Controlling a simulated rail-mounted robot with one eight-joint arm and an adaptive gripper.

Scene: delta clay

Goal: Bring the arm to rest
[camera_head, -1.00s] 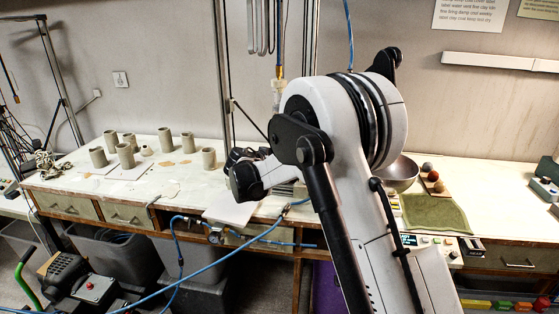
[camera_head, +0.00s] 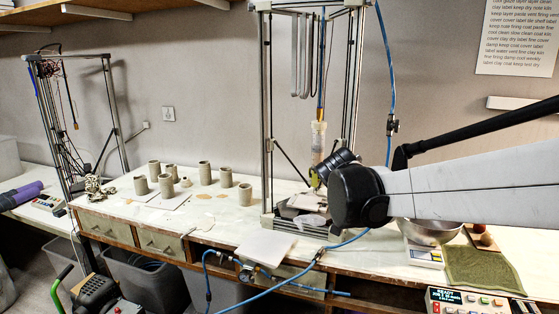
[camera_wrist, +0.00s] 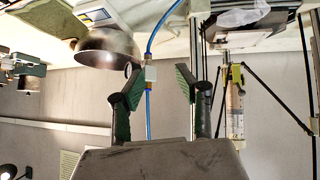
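My arm (camera_head: 455,190) reaches in from the right edge in the head view, its dark wrist end in front of the printer frame over the bench. My gripper (camera_wrist: 158,82) shows in the wrist view with its two green-padded fingers apart and nothing between them. A blue hose (camera_wrist: 148,105) passes behind the gap between the fingers. In the head view the fingers are hard to make out.
Several grey clay cylinders (camera_head: 204,174) stand on the bench (camera_head: 150,228) at left. A clay printer's metal frame (camera_head: 267,110) stands behind my wrist. A metal bowl (camera_head: 430,232), a scale (camera_head: 424,256) and a green mat (camera_head: 482,268) lie at right. A blue hose (camera_head: 390,80) hangs close by.

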